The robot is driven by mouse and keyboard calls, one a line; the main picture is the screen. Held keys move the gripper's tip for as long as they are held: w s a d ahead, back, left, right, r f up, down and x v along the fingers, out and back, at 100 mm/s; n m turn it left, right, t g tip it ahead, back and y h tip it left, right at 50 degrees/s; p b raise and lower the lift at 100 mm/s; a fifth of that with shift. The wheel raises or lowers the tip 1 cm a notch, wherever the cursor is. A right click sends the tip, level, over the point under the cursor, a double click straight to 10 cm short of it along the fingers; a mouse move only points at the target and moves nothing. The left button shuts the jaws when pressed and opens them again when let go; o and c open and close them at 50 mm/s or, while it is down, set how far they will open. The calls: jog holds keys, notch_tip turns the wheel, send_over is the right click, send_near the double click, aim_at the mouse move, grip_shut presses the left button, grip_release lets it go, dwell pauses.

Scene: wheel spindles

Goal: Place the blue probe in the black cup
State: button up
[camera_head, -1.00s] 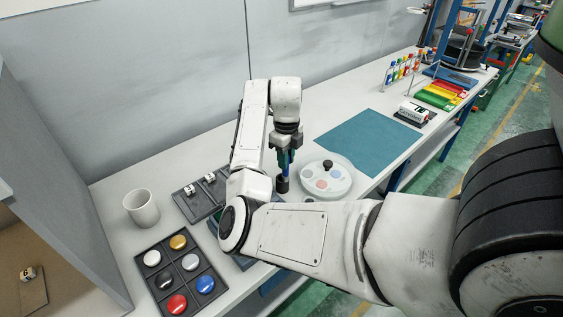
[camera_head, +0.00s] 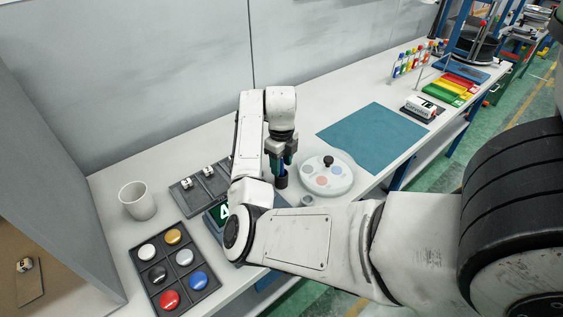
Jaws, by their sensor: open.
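The blue probe (camera_head: 280,169) stands upright between the fingers. Its lower end meets the black cup (camera_head: 281,183), a small dark cylinder directly below. It looks to be in the cup's mouth, but the view is too small to tell how deep it sits. My own arm hides part of the bench in front.
A round white tray (camera_head: 345,184) with coloured discs and a black knob stands close right of the cup. A teal mat (camera_head: 372,138) lies farther right.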

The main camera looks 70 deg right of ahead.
notch_tip(320, 180, up, 12)
jog(key=b, duration=0.1)
jog(key=shift+b, duration=0.3)
dwell(1.7)
